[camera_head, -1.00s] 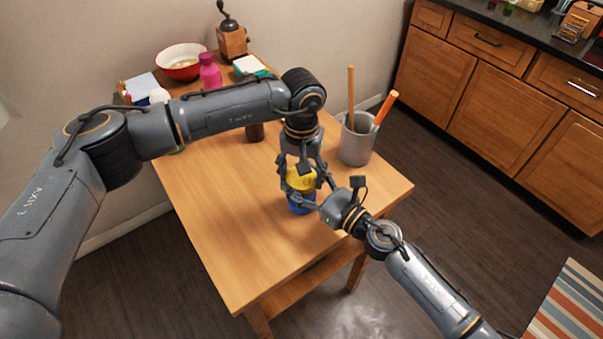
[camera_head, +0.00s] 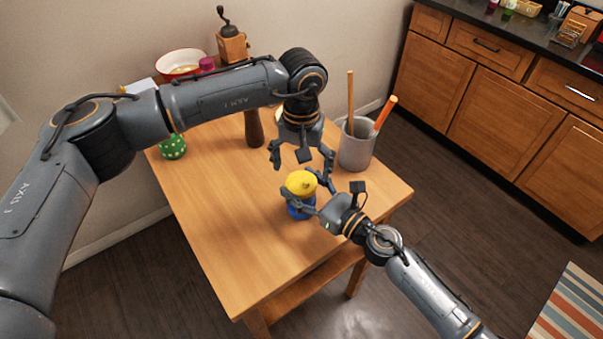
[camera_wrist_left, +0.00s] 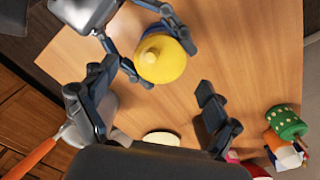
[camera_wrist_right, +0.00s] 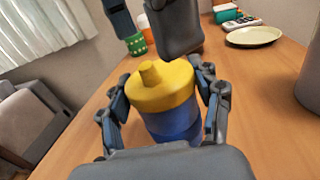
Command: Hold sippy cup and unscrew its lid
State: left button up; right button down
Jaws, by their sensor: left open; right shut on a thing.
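The sippy cup has a blue body (camera_wrist_right: 174,122) and a yellow lid (camera_head: 300,183) with a short spout. It stands upright on the wooden table, and the lid sits on the cup. My right gripper (camera_head: 303,202) is shut around the blue body from the right; in the right wrist view its fingers (camera_wrist_right: 162,112) lie on both sides of the cup. My left gripper (camera_head: 301,163) is open and empty, above and behind the cup, apart from the lid. The left wrist view shows its spread fingers (camera_wrist_left: 152,107) with the yellow lid (camera_wrist_left: 161,58) beyond them.
A grey utensil pot (camera_head: 356,146) with wooden and orange handles stands right of my left gripper. A green dotted container (camera_head: 172,146), pepper mill (camera_head: 254,127), red-rimmed bowl (camera_head: 181,62) and coffee grinder (camera_head: 232,45) stand farther back. The table's front left (camera_head: 225,225) is clear.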

jog(key=shift+c, duration=1)
grip_release()
